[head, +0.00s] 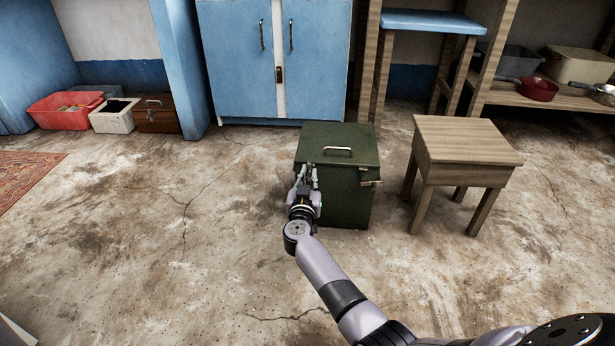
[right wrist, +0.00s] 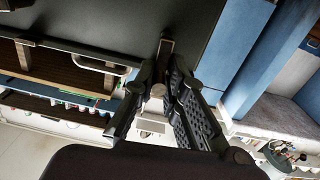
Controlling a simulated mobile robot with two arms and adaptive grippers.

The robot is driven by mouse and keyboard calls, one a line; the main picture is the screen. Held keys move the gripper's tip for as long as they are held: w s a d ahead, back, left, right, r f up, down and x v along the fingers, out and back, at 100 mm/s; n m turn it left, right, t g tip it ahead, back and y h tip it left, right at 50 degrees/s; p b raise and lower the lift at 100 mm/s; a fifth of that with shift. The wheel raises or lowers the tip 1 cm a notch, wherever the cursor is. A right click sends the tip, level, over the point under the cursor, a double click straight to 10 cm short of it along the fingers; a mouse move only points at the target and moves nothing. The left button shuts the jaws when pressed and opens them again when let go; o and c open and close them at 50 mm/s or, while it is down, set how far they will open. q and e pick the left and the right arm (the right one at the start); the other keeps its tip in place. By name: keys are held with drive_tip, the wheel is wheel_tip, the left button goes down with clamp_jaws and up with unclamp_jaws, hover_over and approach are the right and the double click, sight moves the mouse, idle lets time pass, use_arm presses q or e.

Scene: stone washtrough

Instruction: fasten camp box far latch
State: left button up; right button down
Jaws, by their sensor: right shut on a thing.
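The dark green camp box (head: 345,200) stands on the floor, its lid (head: 320,137) down, with a metal handle (head: 338,150) on top. One latch (head: 371,183) shows at the right end of its front edge. My right gripper (head: 308,174) is at the left end of that edge, covering the box there. In the right wrist view my right gripper (right wrist: 162,78) has its fingers close together at a narrow brownish latch strap (right wrist: 166,48) against the dark box side. It is shut on this latch; the fingers partly hide it. My left gripper is not in view.
A wooden stool (head: 463,140) stands close to the right of the box. A blue cupboard (head: 240,65) is behind it. A red bin (head: 62,110), a white bin (head: 113,117) and a brown case (head: 157,115) stand at the back left. The floor at left is open.

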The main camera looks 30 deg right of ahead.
sight(309, 174)
drive_tip(key=shift+w+a+r, duration=0.1)
drive_tip(key=shift+w+a, duration=0.05)
drive_tip(key=shift+a, duration=0.2)
drive_tip(key=shift+r+m+p, duration=0.2)
drive_tip(key=shift+m+p, duration=0.4)
drive_tip(key=shift+p, duration=0.3)
drive_tip(key=shift+d+f+m+y+p, duration=0.15)
drive_tip(key=shift+m+y+p, duration=0.25)
drive_tip(key=shift+m, duration=0.4)
drive_tip(key=shift+h, duration=0.3)
drive_tip(key=c, duration=1.8)
unclamp_jaws()
drive_tip(key=shift+o, duration=0.7)
drive_tip(key=shift+s+d+f, duration=0.1)
drive_tip(key=shift+s+d, duration=0.05)
drive_tip(key=shift+s, duration=0.05)
wheel_tip(309, 174, up, 10)
